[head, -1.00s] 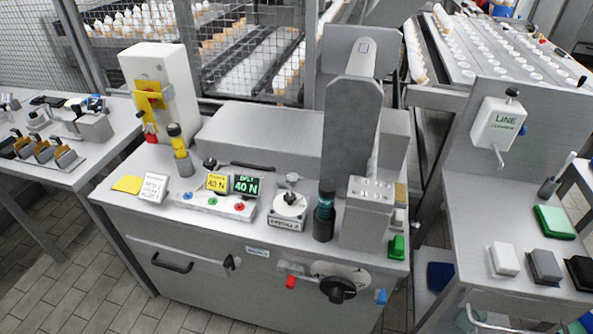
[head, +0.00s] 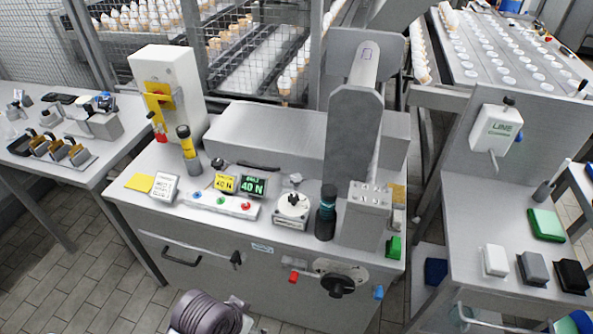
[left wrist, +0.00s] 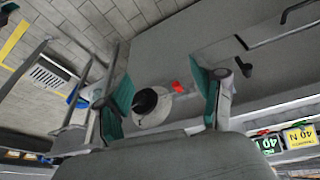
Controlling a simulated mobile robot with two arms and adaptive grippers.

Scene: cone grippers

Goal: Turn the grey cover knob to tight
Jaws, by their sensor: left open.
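A dark round knob (head: 337,285) sits on a light plate on the front panel of the grey machine cabinet (head: 200,262). I take it to be the cover knob, though it looks black rather than grey; its tight mark is too small to read. In the left wrist view, the knob (left wrist: 146,102) shows between and beyond the two teal-padded fingers of my left gripper (left wrist: 165,92). The fingers are wide apart and hold nothing; I see no contact with the knob. In the head view only a dark ribbed part of my arm shows at the bottom edge. My right gripper is out of view.
A red piece (head: 293,277) and a blue piece (head: 378,292) flank the knob. A drawer handle (head: 180,257) and a small black latch (head: 236,259) stick out further left. A white dial (head: 292,208) and a dark bottle (head: 327,214) stand on top. Tiled floor lies in front.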

